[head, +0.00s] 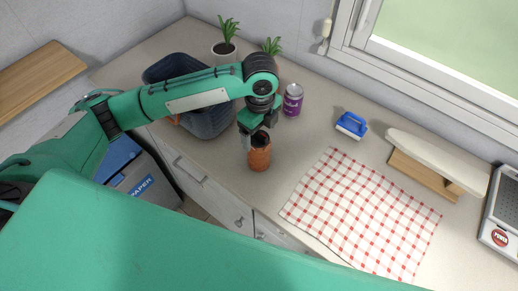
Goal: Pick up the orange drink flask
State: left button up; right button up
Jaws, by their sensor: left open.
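The orange drink flask (260,158) stands upright on the countertop near its front edge, with a dark top. My left gripper (257,134) points down at the flask's top from above. Its jaws are open, with a finger showing at the left of the flask's top. Whether the fingers touch the flask I cannot tell. The gripper and wrist hide part of the flask's top. My right gripper does not show.
A dark blue washtub (208,122) stands left of the flask, partly behind my left arm. Potted plants (224,48) stand at the back.

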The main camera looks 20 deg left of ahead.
aim_at(259, 142)
pick_arm(q)
jog(key=f, duration=0.1)
jog(key=f+p, duration=0.1)
jog(key=f, duration=0.1)
jog(key=f+p, duration=0.1)
jog(key=f, duration=0.1)
jog(key=shift+a+f, duration=0.15)
jog(key=shift+a, duration=0.1)
jog(key=shift+f, duration=0.3)
jog(key=shift+w, duration=0.1)
jog(key=c, duration=1.2)
jog(key=shift+c, duration=0.6)
jog(key=shift+r, duration=0.15)
